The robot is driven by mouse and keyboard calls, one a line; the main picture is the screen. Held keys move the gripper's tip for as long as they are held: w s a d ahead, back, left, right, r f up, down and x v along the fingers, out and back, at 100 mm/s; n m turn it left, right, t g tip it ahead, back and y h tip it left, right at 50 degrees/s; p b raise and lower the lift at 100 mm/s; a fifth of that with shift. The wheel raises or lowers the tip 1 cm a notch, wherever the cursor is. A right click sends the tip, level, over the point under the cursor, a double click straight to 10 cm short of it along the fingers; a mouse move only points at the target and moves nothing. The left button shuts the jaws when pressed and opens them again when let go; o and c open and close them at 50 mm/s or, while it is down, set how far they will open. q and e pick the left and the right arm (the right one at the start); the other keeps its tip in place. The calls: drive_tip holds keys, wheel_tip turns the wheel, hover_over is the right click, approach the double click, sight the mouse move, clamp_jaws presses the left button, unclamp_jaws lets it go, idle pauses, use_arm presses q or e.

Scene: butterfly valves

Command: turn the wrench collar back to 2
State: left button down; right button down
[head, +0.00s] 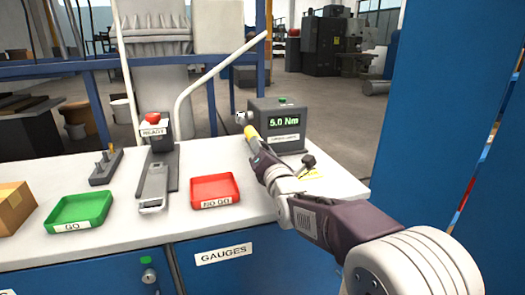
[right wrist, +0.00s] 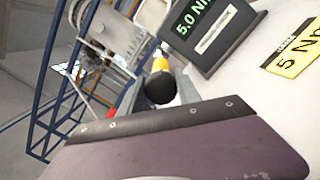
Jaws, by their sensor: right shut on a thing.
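The torque tester (head: 285,141) is a dark box reading 5.0 Nm at the back right of the bench; its display also shows in the right wrist view (right wrist: 205,20). My right gripper (head: 254,141) is in front of its left side, shut on the wrench. A yellow-orange part of the wrench (head: 250,131) sticks out above the jaws. In the right wrist view the wrench (right wrist: 160,88) shows a round black end with a yellow-orange band behind it. I cannot read any number on its collar. The rest of the wrench is mostly hidden. My left gripper is not in view.
A red NO GO tray (head: 215,189), a green GO tray (head: 79,210) and a grey gauge (head: 154,185) lie left of my arm. A READY button box (head: 155,128) stands behind. A small black-knobbed item (head: 308,161) is close to my arm's right. A blue panel (head: 430,100) bounds the right.

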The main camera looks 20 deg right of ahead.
drive_tip(key=n+b, duration=0.1)
drive_tip(key=n, duration=0.2)
drive_tip(key=shift+f, duration=0.15)
drive_tip(key=shift+f+n+b, duration=0.1)
drive_tip(key=shift+n+b, duration=0.25)
drive_tip(key=shift+n, duration=0.15)
drive_tip(key=n+b, duration=0.2)
drive_tip(key=b, duration=0.3)
drive_tip(key=n+b, duration=0.3)
drive_tip(key=b, duration=0.2)
drive_tip(key=shift+a+f+y, duration=0.15)
drive_tip(key=shift+f+y, duration=0.05)
drive_tip(key=shift+y, duration=0.1)
drive_tip(key=shift+r+n+b, duration=0.4)
drive_tip(key=shift+n+b, duration=0.8)
drive_tip(key=shift+b, duration=0.1)
drive_tip(key=shift+r, duration=0.1)
